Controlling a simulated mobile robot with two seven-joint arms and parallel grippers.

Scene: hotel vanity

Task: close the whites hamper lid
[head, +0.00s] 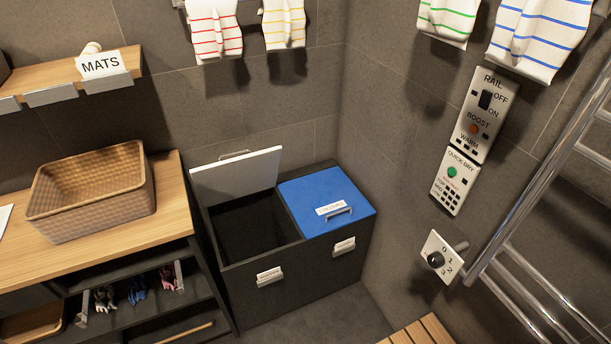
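A dark two-compartment hamper (315,287) stands in the corner. Its left compartment has a white lid (237,176) that is raised and leans back toward the wall, with a handle (234,154) at its top edge. The dark inside (250,226) of that compartment shows, and I cannot make out anything in it. A label (269,275) is on the front below it, too small to read surely. The right compartment's blue lid (315,196) is shut and carries a label reading COLOURS and a handle. Neither of my grippers is in view.
A wooden counter (165,205) with a wicker basket (92,189) stands close left of the hamper. A rail control panel (480,117), a dial (436,259) and a chrome towel rail (525,205) are on the right wall. Striped towels (214,28) hang above. A slatted wooden piece (422,332) lies at the bottom.

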